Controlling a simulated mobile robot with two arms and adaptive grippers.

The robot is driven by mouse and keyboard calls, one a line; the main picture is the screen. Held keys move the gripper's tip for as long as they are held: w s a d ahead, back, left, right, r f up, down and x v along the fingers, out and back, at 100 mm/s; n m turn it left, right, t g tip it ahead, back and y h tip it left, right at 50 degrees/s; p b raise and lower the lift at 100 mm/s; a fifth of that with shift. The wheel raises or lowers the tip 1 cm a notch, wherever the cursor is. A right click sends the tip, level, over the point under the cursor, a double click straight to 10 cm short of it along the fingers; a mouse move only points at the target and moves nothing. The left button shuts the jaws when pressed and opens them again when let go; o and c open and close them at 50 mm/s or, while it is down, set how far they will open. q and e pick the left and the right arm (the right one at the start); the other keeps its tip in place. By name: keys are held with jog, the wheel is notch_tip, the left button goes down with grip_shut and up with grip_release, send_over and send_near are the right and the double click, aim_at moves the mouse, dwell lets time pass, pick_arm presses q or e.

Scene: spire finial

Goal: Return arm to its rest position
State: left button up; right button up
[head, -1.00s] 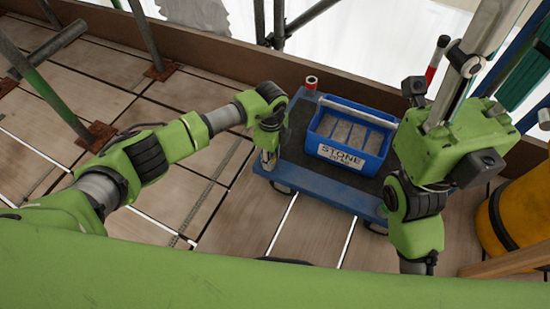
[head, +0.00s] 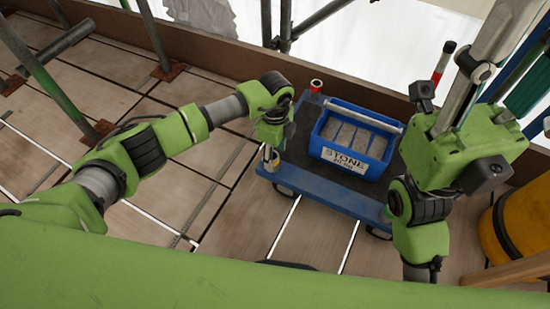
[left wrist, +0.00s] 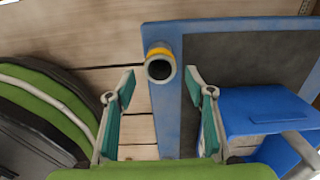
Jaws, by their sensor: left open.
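My left gripper (head: 270,150) hangs pointing down over the near left corner of the blue cart (head: 330,195). In the left wrist view its two teal-padded fingers (left wrist: 160,88) are spread apart. A short upright tube with a yellow band (left wrist: 160,62) on the cart's corner shows between and just beyond the fingertips, with no visible contact. The left arm reaches in bent from the left. My right gripper (head: 500,85) points up at the right side, close to the camera. Its silver links and teal pad run to the frame edge, so its opening is unclear.
A blue bin labelled STONE (head: 352,140) holds grey blocks on the cart. A red-banded post (head: 316,87) stands at the cart's far left corner. A yellow cylinder (head: 510,225) stands at right. Scaffold poles (head: 155,35) stand at left.

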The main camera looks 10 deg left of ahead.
pick_arm(q)
notch_tip(320, 180, up, 8)
jog(key=shift+r, duration=0.2)
